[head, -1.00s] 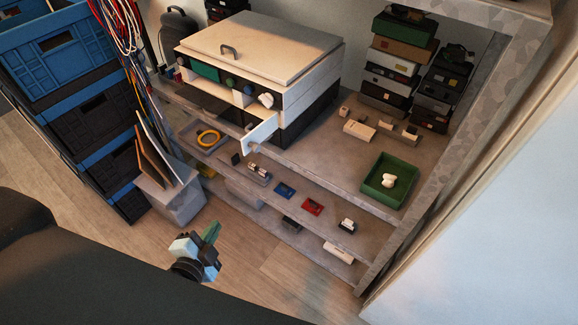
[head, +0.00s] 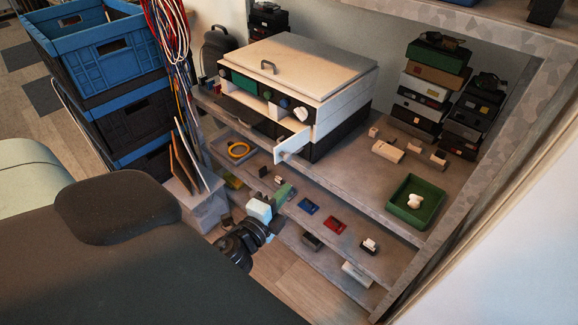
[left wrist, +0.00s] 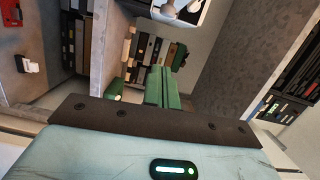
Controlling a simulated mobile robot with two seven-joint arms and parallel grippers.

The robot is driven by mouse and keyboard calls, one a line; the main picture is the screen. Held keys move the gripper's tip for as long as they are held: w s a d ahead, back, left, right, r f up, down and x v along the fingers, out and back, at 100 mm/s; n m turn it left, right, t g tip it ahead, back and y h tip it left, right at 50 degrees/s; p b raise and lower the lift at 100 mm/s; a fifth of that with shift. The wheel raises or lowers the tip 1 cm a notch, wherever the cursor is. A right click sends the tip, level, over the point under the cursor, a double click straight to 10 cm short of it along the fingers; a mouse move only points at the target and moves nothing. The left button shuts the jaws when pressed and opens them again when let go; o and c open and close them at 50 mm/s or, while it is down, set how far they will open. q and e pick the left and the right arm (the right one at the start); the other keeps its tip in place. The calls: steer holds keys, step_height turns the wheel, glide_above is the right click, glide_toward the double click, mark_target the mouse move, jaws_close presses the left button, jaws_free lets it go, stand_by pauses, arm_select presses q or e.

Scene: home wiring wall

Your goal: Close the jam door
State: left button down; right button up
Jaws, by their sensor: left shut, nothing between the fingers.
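A white box (head: 305,54) with a flat lid and handle stands on the shelf. A small white door (head: 292,145) stands open, sticking out from its front toward me. I take it to be the jam door; no label is legible. A round white object (head: 301,114) sits in the front opening above the door. My left gripper (head: 285,192) has green fingers, shut and empty, below and apart from the door, by the lower shelf. Its fingers also show in the left wrist view (left wrist: 161,88). My right gripper is not in view.
A green tray (head: 428,214) with a white item sits right on the shelf. Small blue (head: 308,207) and red (head: 334,225) parts lie on the lower shelf. Stacked blue and black crates (head: 92,50), hanging cables (head: 168,35) and upright boards (head: 190,158) stand left.

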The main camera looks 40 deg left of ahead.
arm_select(q)
steer(key=w+a+p, duration=0.1)
steer(key=w+a, duration=0.3)
steer(key=w, duration=0.4)
steer(key=shift+w+a+f, duration=0.2)
steer(key=shift+a, duration=0.2)
steer(key=shift+a, duration=0.15)
